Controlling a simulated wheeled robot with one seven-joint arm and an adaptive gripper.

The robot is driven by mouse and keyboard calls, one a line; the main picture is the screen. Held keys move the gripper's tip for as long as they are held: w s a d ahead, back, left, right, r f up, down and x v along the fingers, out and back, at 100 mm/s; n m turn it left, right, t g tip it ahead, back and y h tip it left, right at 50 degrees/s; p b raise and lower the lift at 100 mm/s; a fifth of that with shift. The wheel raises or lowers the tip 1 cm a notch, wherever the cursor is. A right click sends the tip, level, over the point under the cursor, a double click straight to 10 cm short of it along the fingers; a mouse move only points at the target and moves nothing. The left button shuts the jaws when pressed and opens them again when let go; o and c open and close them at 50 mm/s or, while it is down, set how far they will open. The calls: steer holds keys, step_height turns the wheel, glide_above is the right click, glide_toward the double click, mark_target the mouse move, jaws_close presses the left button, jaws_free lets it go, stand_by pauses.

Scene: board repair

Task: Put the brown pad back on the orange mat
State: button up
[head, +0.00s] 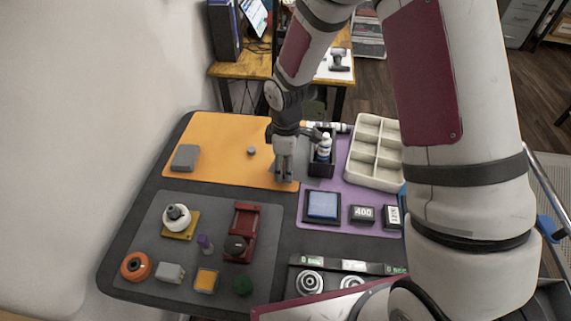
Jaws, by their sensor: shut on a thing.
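The orange mat (215,133) lies at the back left of the dark table. My gripper (283,178) points down over the right front part of this mat, near its edge. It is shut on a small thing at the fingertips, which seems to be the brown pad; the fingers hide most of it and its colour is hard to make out. I cannot tell whether it touches the mat. A grey block (185,157) and a small grey knob (250,150) sit on the mat, left of my gripper.
Right of my gripper are a dark holder (321,168) with a white bottle (323,147) and a beige compartment tray (375,152). A blue pad (322,205) lies on the purple mat (342,228). A grey mat (180,250) in front carries several parts. The orange mat's middle is mostly clear.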

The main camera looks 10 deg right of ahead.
steer(key=shift+f, duration=0.15)
steer(key=o, duration=1.2)
step_height(320, 180, up, 12)
steer(key=p, duration=0.1)
steer(key=shift+r, duration=0.25)
